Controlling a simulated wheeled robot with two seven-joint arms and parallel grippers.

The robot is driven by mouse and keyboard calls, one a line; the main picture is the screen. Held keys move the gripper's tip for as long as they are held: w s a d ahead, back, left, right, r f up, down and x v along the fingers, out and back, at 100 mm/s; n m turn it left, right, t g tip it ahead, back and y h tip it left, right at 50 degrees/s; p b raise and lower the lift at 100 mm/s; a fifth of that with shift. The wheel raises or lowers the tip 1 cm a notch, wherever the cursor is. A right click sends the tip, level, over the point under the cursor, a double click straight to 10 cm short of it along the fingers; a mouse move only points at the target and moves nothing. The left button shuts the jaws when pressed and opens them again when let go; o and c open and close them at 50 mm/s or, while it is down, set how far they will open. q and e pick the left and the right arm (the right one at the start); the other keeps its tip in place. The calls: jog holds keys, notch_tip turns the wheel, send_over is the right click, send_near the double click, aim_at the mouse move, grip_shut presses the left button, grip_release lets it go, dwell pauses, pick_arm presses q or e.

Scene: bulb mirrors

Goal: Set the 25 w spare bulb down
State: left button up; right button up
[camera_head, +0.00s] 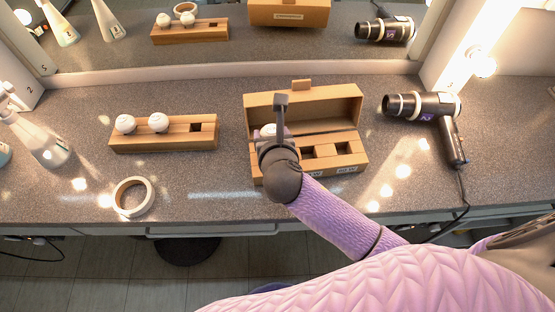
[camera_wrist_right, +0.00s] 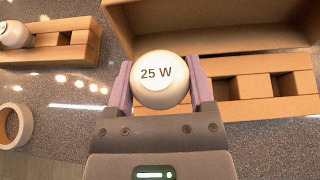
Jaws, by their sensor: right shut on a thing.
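The 25 W spare bulb (camera_wrist_right: 160,80) is a white globe marked "25 W", held between the two fingers of my right gripper (camera_wrist_right: 160,92) in the right wrist view. In the head view my right gripper (camera_head: 281,130) is over the left part of an open cardboard box (camera_head: 335,97), and the bulb (camera_head: 267,131) shows partly beside it. The box has a row of square slots along its front; two slots right of the gripper look empty. My gripper hides the left slot, so I cannot tell whether the bulb touches it. My left gripper is not in view.
A wooden rack (camera_head: 175,143) left of the box holds two white bulbs and has one empty slot. A roll of tape (camera_head: 133,197) lies in front of it. A spray bottle (camera_head: 40,140) stands far left. A hair dryer (camera_head: 430,110) with a cord lies right.

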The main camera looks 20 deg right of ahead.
notch_tip(320, 180, down, 6)
jog(key=b, duration=0.2)
jog(key=shift+b, duration=0.4)
jog(key=shift+r, duration=0.25)
jog(key=o, duration=1.2)
jog(key=shift+f, duration=0.1)
jog(key=shift+s+a+r+p, duration=0.1)
jog(key=shift+r+p, duration=0.15)
jog(key=shift+p, duration=0.1)
jog(key=p+v, duration=0.4)
jog(key=v, duration=0.7)
jog(key=shift+s, duration=0.3)
jog(key=shift+r, duration=0.1)
